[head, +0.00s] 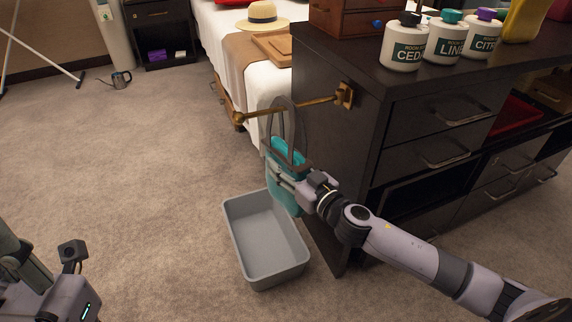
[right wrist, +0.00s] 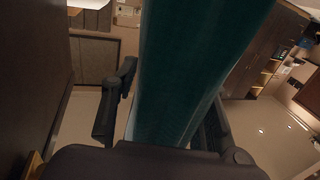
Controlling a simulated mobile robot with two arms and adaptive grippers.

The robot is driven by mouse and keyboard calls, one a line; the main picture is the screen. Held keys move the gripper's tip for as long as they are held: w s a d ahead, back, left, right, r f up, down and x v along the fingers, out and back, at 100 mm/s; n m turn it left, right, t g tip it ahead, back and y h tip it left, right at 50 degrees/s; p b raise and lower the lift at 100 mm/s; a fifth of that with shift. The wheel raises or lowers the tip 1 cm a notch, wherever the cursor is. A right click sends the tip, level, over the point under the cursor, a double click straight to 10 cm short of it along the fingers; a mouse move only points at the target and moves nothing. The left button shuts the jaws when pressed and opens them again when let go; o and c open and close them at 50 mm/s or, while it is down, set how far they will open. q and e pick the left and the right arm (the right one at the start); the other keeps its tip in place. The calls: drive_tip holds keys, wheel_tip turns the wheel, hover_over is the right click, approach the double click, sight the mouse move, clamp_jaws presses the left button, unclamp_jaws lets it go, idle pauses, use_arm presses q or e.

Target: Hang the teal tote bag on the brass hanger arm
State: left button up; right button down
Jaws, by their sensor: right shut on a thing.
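The teal tote bag (head: 280,196) hangs upright beside the dark cabinet, its grey handle loops standing up above it. My right gripper (head: 282,172) is shut on the bag near its top. In the right wrist view the teal cloth (right wrist: 195,70) fills the middle, between the dark fingers. The brass hanger arm (head: 310,103) sticks out leftward from the cabinet's side and ends in a round knob. The handle loops overlap the brass arm in the head view; I cannot tell whether it passes through them. Part of my left arm shows at the lower left; its fingers are unclear.
A grey open bin (head: 238,240) stands on the carpet below the bag. The dark cabinet (head: 330,150) stands close on the right, with several labelled bottles (head: 404,45) on top. A bed (head: 222,40) with a straw hat (head: 262,16) is behind. The carpet at left is mostly clear.

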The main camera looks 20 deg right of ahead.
drive_tip(key=c, duration=0.8)
unclamp_jaws()
drive_tip(key=shift+c, duration=0.2)
drive_tip(key=shift+s+d+f, duration=0.15)
drive_tip(key=shift+s, duration=0.35)
drive_tip(key=v, duration=1.1)
